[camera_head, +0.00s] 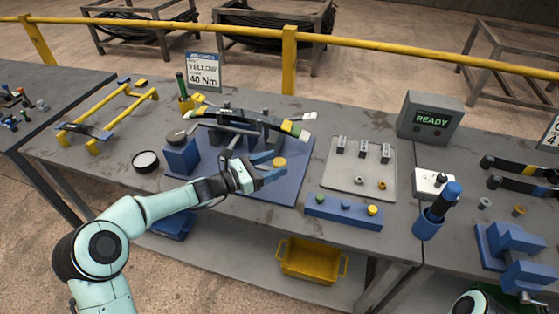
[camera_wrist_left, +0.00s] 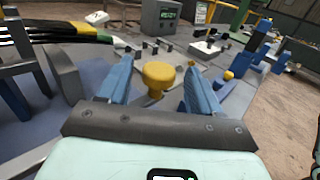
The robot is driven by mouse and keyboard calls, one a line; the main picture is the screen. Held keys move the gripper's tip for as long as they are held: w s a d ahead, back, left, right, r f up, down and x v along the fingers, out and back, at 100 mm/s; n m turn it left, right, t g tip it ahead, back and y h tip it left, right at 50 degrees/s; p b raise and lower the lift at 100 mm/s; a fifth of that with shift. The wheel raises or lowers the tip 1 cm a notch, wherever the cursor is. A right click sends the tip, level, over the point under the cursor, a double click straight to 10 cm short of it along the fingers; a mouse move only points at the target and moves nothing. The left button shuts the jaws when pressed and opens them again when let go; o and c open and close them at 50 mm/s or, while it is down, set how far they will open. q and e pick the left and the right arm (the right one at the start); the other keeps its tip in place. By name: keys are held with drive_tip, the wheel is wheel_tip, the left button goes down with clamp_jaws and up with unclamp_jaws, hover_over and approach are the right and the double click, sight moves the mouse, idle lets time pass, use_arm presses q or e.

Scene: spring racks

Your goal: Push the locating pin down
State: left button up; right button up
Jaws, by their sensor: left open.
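The locating pin appears to be the yellow round-headed knob (camera_head: 280,162) standing on the blue fixture plate (camera_head: 292,188). In the left wrist view the yellow knob (camera_wrist_left: 158,73) stands upright, centred in the gap between the fingers. My left gripper (camera_head: 273,166) is open, with its two blue fingers pointing toward the knob; it also shows in the left wrist view (camera_wrist_left: 157,92). No contact with the knob is visible, and its exact height against the fingertips cannot be told. The pin's lower part is mostly hidden. My right gripper is not in view.
A curved dark arm-like part (camera_head: 240,121) lies across the fixture behind the gripper. A blue block (camera_head: 181,157) stands left of it. A grey tray (camera_head: 345,180) and a blue button bar (camera_head: 343,209) lie to the right. A display box (camera_head: 430,118) reads READY.

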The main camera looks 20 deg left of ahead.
use_arm(q)
drive_tip(key=shift+x, duration=1.3)
clamp_jaws()
drive_tip(key=shift+f+b, duration=1.2)
drive_tip(key=shift+f, duration=1.2)
drive_tip(key=shift+r, duration=0.3)
unclamp_jaws()
